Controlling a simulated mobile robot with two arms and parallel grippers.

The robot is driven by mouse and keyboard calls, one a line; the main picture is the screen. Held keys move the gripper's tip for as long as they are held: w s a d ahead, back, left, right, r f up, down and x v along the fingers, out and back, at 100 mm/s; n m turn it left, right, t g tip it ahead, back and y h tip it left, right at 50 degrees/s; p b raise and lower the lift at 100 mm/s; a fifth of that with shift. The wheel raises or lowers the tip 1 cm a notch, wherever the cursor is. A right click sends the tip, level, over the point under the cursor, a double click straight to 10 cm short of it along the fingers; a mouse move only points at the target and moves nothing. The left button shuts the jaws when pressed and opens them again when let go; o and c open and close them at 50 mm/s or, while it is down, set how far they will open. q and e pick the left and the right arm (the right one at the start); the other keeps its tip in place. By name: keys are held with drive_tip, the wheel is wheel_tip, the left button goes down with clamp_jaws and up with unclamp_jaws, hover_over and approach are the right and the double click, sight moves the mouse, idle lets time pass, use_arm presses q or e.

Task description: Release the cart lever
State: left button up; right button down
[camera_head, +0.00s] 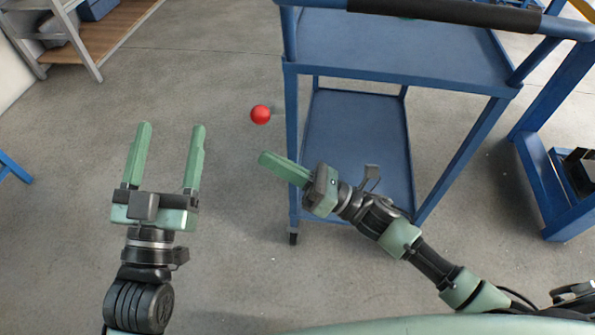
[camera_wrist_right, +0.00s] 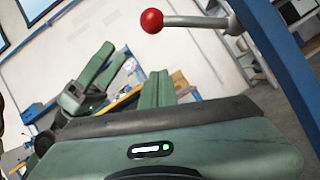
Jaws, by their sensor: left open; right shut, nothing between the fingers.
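The blue cart (camera_head: 400,50) stands ahead, right of centre in the head view. Its lever has a red ball knob (camera_head: 260,115) that sticks out to the left of the cart's near left post. In the right wrist view the red knob (camera_wrist_right: 152,21) sits on a grey metal rod (camera_wrist_right: 195,21) fixed to the blue post. My right gripper (camera_head: 268,160) is shut and empty, below the knob and apart from it. Its fingers (camera_wrist_right: 157,88) also show below the knob in the wrist view. My left gripper (camera_head: 170,128) is open and empty, left of the knob over the floor.
The cart has a black handle grip (camera_head: 445,10) on top and a lower shelf (camera_head: 360,130). A shelf unit (camera_head: 100,35) stands at the upper left. Another blue frame (camera_head: 560,180) stands at the right. The grey floor between the shelf unit and the cart is clear.

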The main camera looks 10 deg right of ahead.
use_arm(q)
drive_tip(key=shift+r, duration=0.25)
use_arm(e)
drive_tip(key=shift+w+a+r, duration=0.1)
drive_tip(key=shift+w+r, duration=0.25)
drive_tip(key=shift+r, duration=0.4)
drive_tip(key=shift+w+r, duration=0.35)
drive_tip(key=shift+r, duration=0.35)
drive_tip(key=shift+w+a+r, duration=0.1)
drive_tip(key=shift+w+r, duration=0.25)
drive_tip(key=shift+r, duration=0.4)
